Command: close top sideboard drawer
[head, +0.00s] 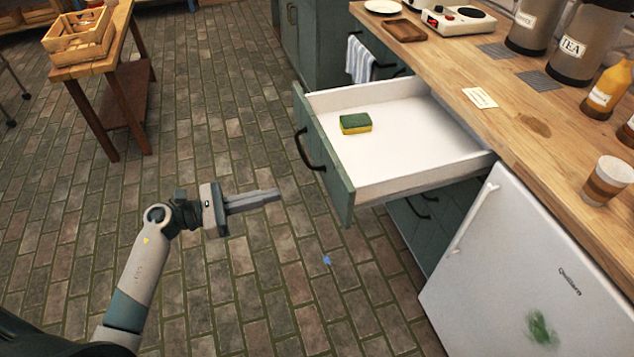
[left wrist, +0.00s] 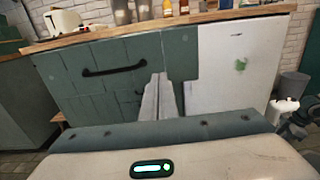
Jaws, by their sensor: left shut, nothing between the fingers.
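The top sideboard drawer (head: 410,140) stands pulled far out in the head view, with a white inside and a green front. Its black handle (head: 309,150) is on the front. A yellow and green sponge (head: 356,123) lies inside it. My left gripper (head: 278,195) is shut and empty, in front of the drawer front and apart from the handle in the head view. In the left wrist view, the shut fingers (left wrist: 160,98) point toward the green front, with the drawer handle (left wrist: 113,70) up and to the left of them. My right gripper is not in view.
A white fridge (head: 520,270) with a green smudge stands right of the drawer. The wooden worktop (head: 470,65) carries canisters, bottles, a cup and a hot plate. A wooden table (head: 95,65) with a crate (head: 78,37) stands at the upper left. The brick floor between is mostly clear.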

